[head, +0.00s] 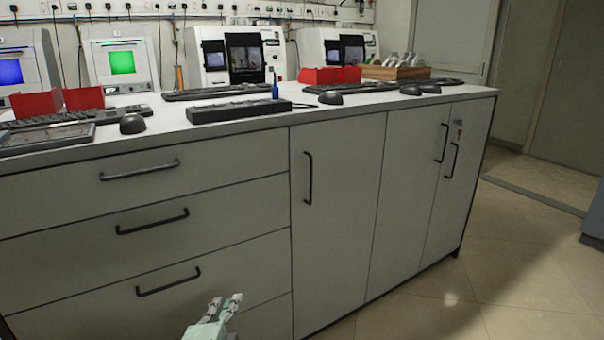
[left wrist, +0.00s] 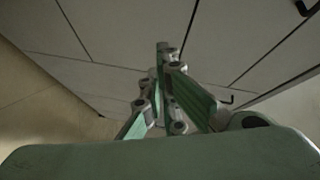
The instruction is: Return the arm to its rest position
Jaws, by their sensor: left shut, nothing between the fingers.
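My left gripper (head: 224,306) shows at the bottom of the head view, low in front of the cabinet drawers. Its pale green and grey fingers also show in the left wrist view (left wrist: 163,62), where they come together at the tips. It is shut and holds nothing. The rest of my left arm is mostly out of the head view. My right gripper is in neither view.
A white cabinet (head: 335,220) with drawers, doors and black handles stands in front of me. Its top carries keyboards, mice (head: 132,123), red trays (head: 330,75), a black bar (head: 238,109) and several machines (head: 237,55). Free tiled floor (head: 500,265) lies to the right.

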